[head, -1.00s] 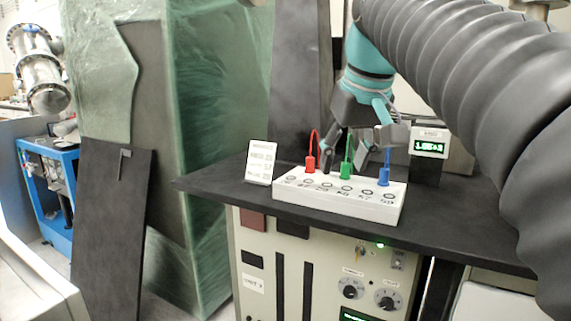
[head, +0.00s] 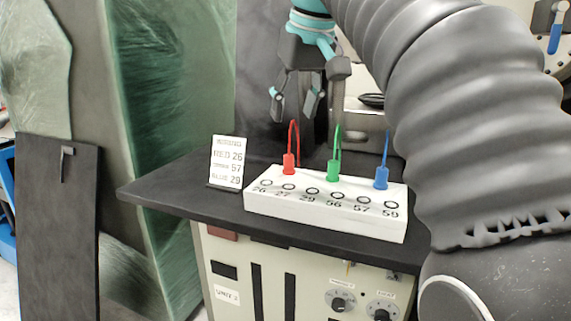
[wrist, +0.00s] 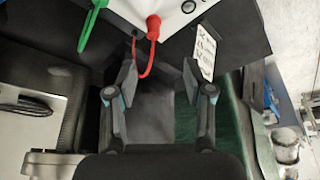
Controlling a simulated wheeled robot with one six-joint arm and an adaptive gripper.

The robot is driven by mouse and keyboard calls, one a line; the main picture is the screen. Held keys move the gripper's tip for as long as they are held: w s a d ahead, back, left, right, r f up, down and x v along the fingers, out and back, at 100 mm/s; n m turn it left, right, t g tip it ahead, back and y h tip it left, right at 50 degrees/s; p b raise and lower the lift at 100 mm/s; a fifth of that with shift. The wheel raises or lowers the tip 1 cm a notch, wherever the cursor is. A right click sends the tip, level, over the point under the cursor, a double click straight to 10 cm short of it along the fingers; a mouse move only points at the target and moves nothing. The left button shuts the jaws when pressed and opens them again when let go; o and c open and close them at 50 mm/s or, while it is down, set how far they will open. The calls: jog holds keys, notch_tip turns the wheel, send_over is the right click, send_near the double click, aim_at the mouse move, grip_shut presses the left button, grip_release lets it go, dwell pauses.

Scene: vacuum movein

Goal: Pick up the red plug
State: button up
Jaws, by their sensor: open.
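The red plug (head: 289,164) stands upright at the back left of a white socket box (head: 325,212), its red cord looping up and behind. My gripper (head: 294,104) is above and behind the box, near the top of the red cord, open and empty. In the wrist view the red plug (wrist: 153,28) shows at the top, beyond the open fingertips (wrist: 158,80), and its cord hangs between them. The fingers look apart from the plug.
A green plug (head: 333,172) and a blue plug (head: 381,178) stand to the right on the box. A wiring card (head: 227,162) reading red 26 stands at its left. The dark tabletop (head: 165,190) is clear at the far left.

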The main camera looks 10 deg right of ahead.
jog(key=b, duration=0.1)
send_over(290, 156)
jog(key=s, duration=0.2)
notch_tip(290, 156, down, 6)
jog(key=shift+s+r, duration=0.1)
jog(key=shift+r, duration=0.1)
jog(key=shift+d+b+x, duration=0.2)
jog(key=shift+b+x, duration=0.5)
jog(key=shift+x, duration=2.3)
grip_shut()
